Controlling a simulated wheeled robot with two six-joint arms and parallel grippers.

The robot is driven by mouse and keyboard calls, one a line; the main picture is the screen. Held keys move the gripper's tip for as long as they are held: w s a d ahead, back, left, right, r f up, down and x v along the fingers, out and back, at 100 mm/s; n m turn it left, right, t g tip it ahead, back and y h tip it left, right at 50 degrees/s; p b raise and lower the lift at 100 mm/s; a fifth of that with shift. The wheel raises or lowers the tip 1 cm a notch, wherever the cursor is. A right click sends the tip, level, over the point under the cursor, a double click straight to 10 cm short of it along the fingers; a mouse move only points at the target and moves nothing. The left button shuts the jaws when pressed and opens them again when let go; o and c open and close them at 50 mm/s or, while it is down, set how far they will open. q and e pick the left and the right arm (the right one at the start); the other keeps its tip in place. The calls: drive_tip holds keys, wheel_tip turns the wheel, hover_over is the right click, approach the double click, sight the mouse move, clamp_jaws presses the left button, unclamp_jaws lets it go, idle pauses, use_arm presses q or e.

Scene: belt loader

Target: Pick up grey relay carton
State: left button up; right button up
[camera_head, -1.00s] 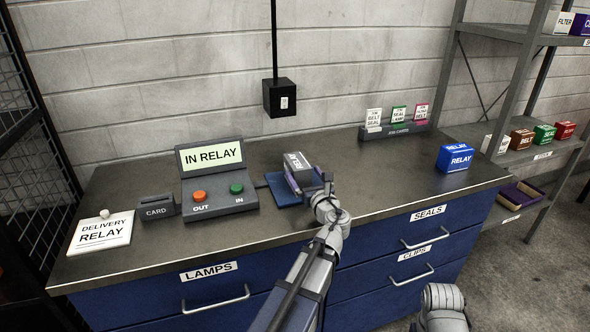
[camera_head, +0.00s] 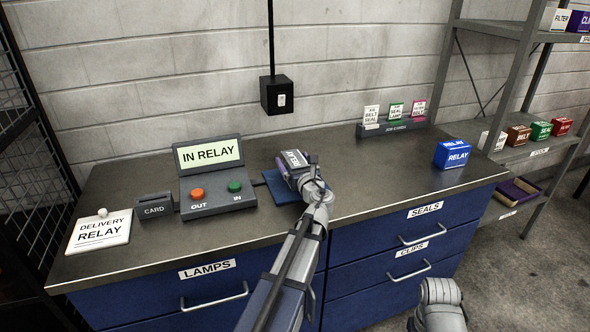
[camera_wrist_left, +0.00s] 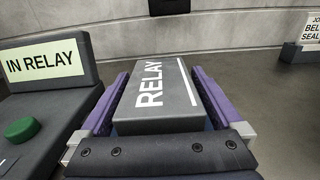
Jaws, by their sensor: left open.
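The grey relay carton (camera_head: 294,158) sits on the blue mat (camera_head: 279,190) beside the console. In the left wrist view the carton (camera_wrist_left: 155,92) shows its dark grey top with white RELAY lettering. My left gripper (camera_wrist_left: 157,88) is open, with one purple finger along each side of the carton. I cannot tell whether the fingers touch it. In the head view my left gripper (camera_head: 292,170) partly hides the carton and mat. My right gripper is not in view.
The console (camera_head: 213,205) with its IN RELAY screen stands just left of the carton. A delivery sign (camera_head: 98,232) lies far left.

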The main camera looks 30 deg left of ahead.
use_arm(q)
drive_tip(key=shift+w+a, duration=0.45)
drive_tip(key=shift+c, duration=0.2)
clamp_jaws()
drive_tip(key=shift+r, duration=0.1)
wheel_tip(320, 180, up, 10)
drive_tip(key=p, duration=1)
